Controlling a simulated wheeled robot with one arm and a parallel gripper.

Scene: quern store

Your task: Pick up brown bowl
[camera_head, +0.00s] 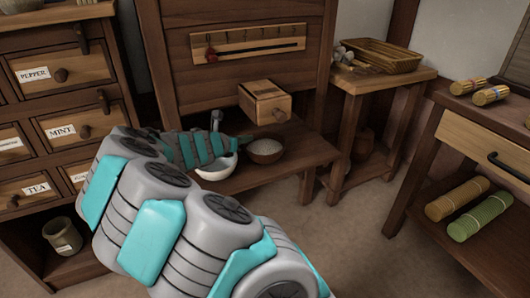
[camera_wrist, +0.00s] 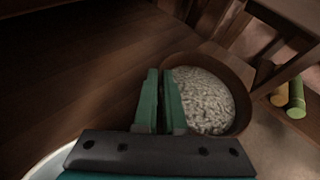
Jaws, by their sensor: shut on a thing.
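The brown bowl (camera_head: 265,158) stands on the low wooden shelf of the quern cabinet, filled with pale grains. It also shows in the wrist view (camera_wrist: 243,98), right of my fingers. My gripper (camera_head: 246,139) reaches in from the left to the bowl's left rim. In the wrist view my gripper's two green fingers (camera_wrist: 161,74) are close together, shut on the left side of the bowl's rim. The bowl looks level. The exact contact at the rim is hidden by the fingers.
A white bowl (camera_head: 216,171) stands just left of the brown bowl, partly behind my arm. A small wooden drawer (camera_head: 265,101) juts out above. A side table with a basket (camera_head: 383,56) stands to the right. Labelled drawers (camera_head: 62,69) are at left. The floor in front is clear.

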